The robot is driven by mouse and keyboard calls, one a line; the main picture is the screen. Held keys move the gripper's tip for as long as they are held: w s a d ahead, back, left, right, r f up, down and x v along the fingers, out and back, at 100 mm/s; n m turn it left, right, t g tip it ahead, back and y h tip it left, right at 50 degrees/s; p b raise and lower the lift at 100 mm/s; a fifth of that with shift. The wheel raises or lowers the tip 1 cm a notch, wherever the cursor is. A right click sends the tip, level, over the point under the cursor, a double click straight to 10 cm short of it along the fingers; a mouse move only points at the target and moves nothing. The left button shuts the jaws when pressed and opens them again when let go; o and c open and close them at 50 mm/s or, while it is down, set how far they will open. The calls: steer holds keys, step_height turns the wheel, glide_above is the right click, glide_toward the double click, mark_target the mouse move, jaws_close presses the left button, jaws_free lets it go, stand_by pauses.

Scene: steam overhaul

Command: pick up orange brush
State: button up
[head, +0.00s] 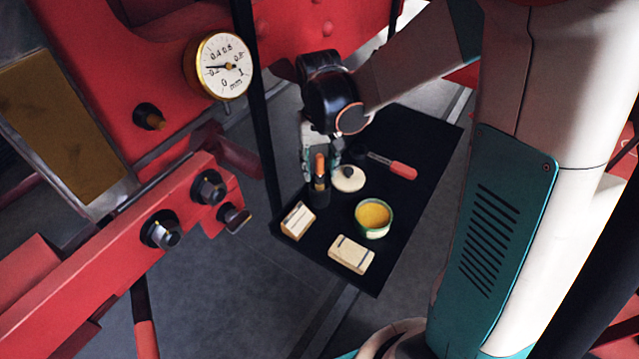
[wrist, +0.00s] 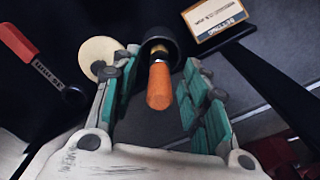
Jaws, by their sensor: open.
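The orange brush (head: 320,164) stands upright, handle up, on the dark tray. Its lower part sits in a black round piece; I cannot tell if that is a holder or part of the brush. In the wrist view the orange handle (wrist: 159,86) points toward the camera, between the finger pads. My gripper (wrist: 158,70) is open, with one green-padded finger on each side of the handle and visible space at both sides. In the head view my gripper (head: 320,150) hangs over the brush from behind and partly covers its surroundings.
The dark tray (head: 415,140) also bears a round cream lid (head: 348,179), an open tin of yellow paste (head: 373,218), two small boxes (head: 298,220) (head: 351,254) and a red-handled tool (head: 401,170). Red machinery with a dial gauge (head: 223,66) stands left, beside a dark post (head: 262,120).

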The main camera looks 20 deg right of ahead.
mark_target(320, 173)
step_height(320, 173, down, 3)
steer(key=shift+f+b, duration=0.2)
steer(key=shift+b, duration=0.2)
jaws_close()
steer(key=shift+r, duration=0.1)
step_height(320, 173, up, 20)
steer(key=p, duration=0.5)
